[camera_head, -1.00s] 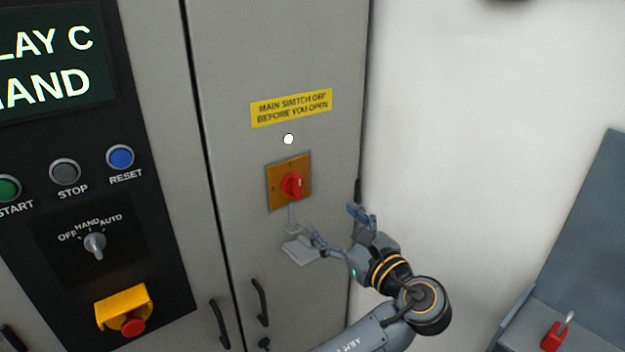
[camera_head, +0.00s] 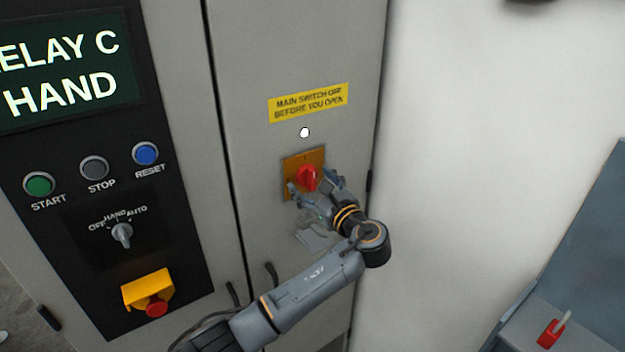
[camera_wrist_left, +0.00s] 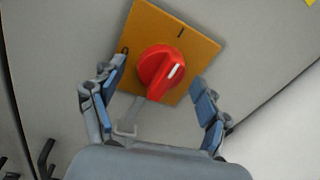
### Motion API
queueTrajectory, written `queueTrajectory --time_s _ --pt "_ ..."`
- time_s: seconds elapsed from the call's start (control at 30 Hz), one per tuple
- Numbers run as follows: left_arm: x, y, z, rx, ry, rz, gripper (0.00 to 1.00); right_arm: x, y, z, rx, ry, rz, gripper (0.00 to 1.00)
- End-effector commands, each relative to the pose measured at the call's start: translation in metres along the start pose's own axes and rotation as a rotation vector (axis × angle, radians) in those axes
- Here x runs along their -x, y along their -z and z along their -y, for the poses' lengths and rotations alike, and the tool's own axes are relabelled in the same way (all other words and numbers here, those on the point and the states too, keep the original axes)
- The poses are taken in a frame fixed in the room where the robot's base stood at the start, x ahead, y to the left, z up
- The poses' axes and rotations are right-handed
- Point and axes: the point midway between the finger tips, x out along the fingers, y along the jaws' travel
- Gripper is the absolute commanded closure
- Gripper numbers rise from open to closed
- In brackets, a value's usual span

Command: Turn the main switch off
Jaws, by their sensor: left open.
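The main switch is a red rotary knob (camera_head: 307,178) on an orange-yellow plate (camera_head: 290,163) on the grey cabinet door. In the left wrist view the red knob (camera_wrist_left: 160,68) has a white mark pointing up and slightly right, and the plate (camera_wrist_left: 190,38) carries a black mark near its top. My left gripper (camera_head: 311,190) is open at the plate. In the left wrist view its fingers (camera_wrist_left: 161,92) stand on either side of the knob, apart from it. A grey padlock-like hasp (camera_wrist_left: 130,118) hangs below the knob. My right gripper is not in view.
A yellow label (camera_head: 308,102) and a white lamp (camera_head: 305,132) are above the switch. Left is a black panel with start, stop and reset buttons, a selector (camera_head: 121,234) and a red emergency button (camera_head: 157,306). Door handles (camera_head: 271,275) are below. A white wall is right.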

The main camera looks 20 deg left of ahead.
Motion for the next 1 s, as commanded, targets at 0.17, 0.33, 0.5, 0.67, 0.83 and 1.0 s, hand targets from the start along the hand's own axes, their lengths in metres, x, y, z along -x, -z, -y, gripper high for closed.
queueTrajectory --time_s 0.17,0.33,0.5,0.67,0.83,1.0 --pt "0.000 0.000 0.000 0.000 0.000 0.000 0.24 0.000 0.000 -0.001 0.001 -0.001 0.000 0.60" --pt "0.000 0.000 0.000 0.000 0.000 0.000 0.57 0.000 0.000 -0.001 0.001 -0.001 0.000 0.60" --pt "0.000 0.000 0.000 0.000 -0.001 0.000 0.80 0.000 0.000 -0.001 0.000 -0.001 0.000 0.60" --pt "0.000 0.001 0.000 0.010 -0.001 0.001 0.80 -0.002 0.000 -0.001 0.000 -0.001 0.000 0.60" --pt "0.000 0.002 -0.001 0.060 0.000 0.008 0.80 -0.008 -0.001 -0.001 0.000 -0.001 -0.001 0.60" --pt "0.001 0.004 -0.001 0.164 0.002 0.019 0.80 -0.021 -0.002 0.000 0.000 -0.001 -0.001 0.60"
